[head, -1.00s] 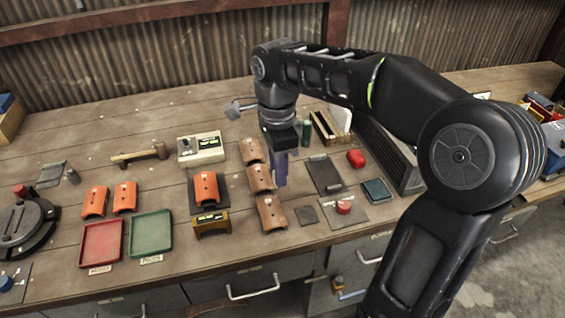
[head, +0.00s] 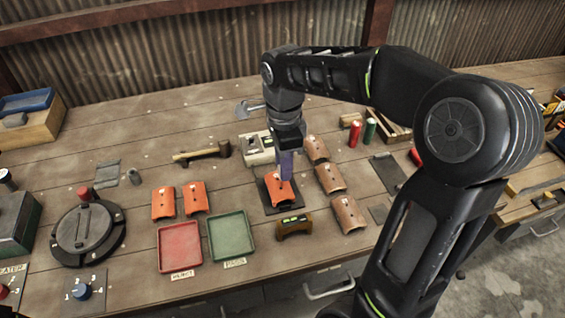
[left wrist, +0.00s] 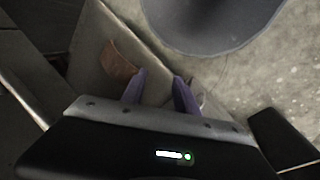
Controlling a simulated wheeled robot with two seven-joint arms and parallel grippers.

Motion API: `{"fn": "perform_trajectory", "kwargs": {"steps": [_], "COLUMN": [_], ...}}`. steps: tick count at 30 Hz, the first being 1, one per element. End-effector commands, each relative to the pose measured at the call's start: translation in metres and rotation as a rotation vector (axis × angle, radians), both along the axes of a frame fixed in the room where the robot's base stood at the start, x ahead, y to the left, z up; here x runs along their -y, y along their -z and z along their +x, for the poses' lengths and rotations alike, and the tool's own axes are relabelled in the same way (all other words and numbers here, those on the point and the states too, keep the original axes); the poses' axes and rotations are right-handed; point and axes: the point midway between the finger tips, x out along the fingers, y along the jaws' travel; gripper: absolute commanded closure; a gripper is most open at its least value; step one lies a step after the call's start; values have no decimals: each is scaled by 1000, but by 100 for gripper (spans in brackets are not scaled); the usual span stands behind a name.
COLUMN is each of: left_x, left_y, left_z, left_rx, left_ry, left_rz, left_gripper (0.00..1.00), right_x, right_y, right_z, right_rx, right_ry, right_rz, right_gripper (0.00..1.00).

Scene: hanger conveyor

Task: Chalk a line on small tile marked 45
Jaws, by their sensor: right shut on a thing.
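An orange curved tile (head: 279,189) lies on a dark pad (head: 268,207) mid-bench. My right gripper (head: 286,178) points down right over this tile, its purple fingers shut; the small thing between them is too hidden to make out. I cannot tell whether it touches the tile. Two more orange tiles, one left (head: 163,202) and one right (head: 196,198), lie behind the trays. Brown tiles (head: 330,178) stand in a column to the right. Marks on the tiles are too small to read. My left gripper (left wrist: 160,88) shows in the left wrist view, open, fingers apart and empty.
A red tray (head: 180,247) and a green tray (head: 231,237) sit at the front. A brown block with a level vial (head: 294,225) lies before the pad. A mallet (head: 201,153), a boxed device (head: 256,148) and a round dark fixture (head: 88,233) stand around.

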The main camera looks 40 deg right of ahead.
Motion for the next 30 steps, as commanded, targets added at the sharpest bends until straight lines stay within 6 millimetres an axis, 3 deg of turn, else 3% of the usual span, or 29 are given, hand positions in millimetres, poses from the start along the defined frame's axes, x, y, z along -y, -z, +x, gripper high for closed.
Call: {"fn": "perform_trajectory", "kwargs": {"steps": [8, 21, 30], "left_x": [0, 2, 2], "left_y": [8, 35, 40], "left_z": [1, 5, 6], "left_rx": [3, 15, 18], "left_ry": [0, 4, 5], "left_rz": [-1, -9, -11], "left_gripper": [64, 64, 64], "right_x": [0, 0, 0], "right_y": [10, 49, 58], "right_z": [0, 0, 0], "right_rx": [-1, -1, 0], "right_ry": [0, 0, 0], "right_rz": [0, 0, 0], "right_gripper": [100, 100, 100]}}
